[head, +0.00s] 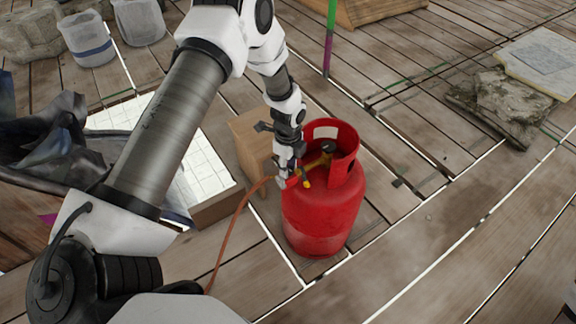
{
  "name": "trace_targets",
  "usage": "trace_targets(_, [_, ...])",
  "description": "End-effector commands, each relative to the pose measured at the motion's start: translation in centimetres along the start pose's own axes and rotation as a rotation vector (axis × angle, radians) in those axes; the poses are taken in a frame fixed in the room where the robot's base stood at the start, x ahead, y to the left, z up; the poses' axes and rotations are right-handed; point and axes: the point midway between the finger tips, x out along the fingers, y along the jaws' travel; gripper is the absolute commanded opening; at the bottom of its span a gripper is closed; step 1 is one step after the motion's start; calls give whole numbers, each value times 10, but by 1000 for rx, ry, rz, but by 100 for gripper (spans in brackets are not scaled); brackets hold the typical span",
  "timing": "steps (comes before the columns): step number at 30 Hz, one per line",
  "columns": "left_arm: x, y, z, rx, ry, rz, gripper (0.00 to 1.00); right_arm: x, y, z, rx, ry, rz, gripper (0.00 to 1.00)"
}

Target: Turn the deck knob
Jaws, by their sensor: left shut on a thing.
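A red gas cylinder (322,207) stands upright on the wooden deck, with a red collar around its top. Inside the collar are a dark round knob (328,147) and brass-yellow valve parts (318,163). An orange hose (238,216) runs from the valve down to the left. My left gripper (291,178) is at the left opening of the collar, by the valve. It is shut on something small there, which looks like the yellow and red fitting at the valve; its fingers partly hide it. My right gripper is not in view.
A cardboard box (250,143) stands just left of the cylinder. A white tiled panel (205,172) and dark sheeting (45,140) lie further left. Buckets (88,40) are at the back left, and stone slabs (505,105) at the right. The deck (440,235) right of the cylinder is clear.

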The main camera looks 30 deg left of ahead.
Motion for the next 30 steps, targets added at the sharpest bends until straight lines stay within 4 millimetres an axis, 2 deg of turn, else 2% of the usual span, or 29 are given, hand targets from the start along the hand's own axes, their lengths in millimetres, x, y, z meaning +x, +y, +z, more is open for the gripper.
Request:
trace_targets(9, [1,1,0,111,0,2,0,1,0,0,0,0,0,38])
trace_targets(23, [1,1,0,126,0,2,0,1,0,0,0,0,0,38])
trace_targets(24, [1,1,0,126,0,2,37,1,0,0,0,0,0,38])
trace_targets(26, [1,1,0,126,0,2,56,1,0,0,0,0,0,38])
trace_targets(30, [0,0,0,125,0,2,56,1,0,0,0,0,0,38])
